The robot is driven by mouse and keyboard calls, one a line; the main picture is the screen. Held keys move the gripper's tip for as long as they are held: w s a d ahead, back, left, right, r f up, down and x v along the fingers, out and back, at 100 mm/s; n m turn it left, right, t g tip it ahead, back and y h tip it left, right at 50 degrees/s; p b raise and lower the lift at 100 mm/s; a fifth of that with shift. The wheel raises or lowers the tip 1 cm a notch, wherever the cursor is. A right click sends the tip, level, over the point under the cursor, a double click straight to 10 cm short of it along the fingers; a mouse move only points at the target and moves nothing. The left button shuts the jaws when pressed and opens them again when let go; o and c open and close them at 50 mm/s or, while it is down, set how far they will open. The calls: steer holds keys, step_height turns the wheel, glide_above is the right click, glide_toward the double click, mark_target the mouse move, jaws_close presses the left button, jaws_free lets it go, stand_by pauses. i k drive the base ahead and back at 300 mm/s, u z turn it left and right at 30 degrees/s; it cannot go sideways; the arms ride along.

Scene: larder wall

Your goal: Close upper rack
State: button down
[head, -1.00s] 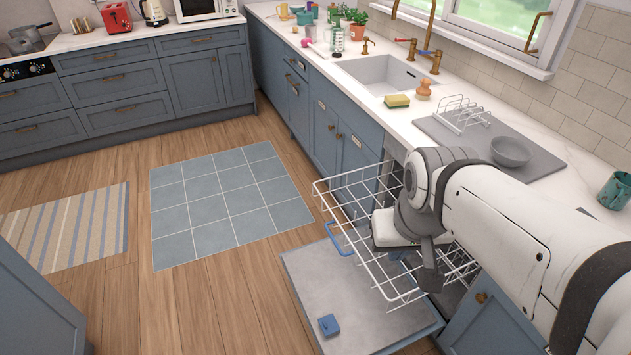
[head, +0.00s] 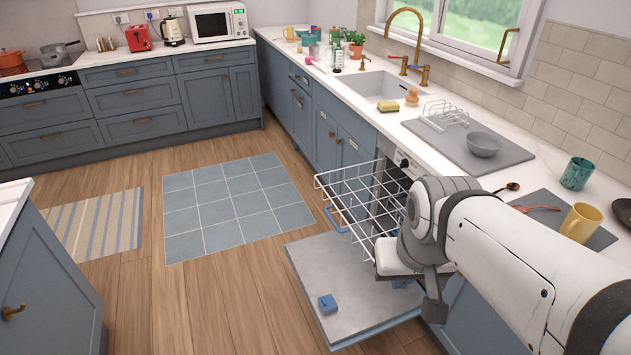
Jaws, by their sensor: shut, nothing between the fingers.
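The upper rack (head: 350,203) is a white wire basket. It stands pulled out of the dishwasher (head: 393,150), above the lowered door (head: 318,265). My arm covers its right part. My gripper (head: 434,311) is dark grey and points down at the right end of the rack, in front of the dishwasher opening. Its fingers are shut with nothing seen between them. I cannot tell whether it touches the rack. A blue handle (head: 336,220) shows below the rack's left end.
The counter above holds a drying mat (head: 465,150), a grey bowl (head: 484,145), a yellow mug (head: 580,222) and a teal cup (head: 577,173).

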mark_target(335, 226)
steer(key=z, duration=0.15)
steer(key=i, duration=0.9)
steer(key=u, duration=0.05)
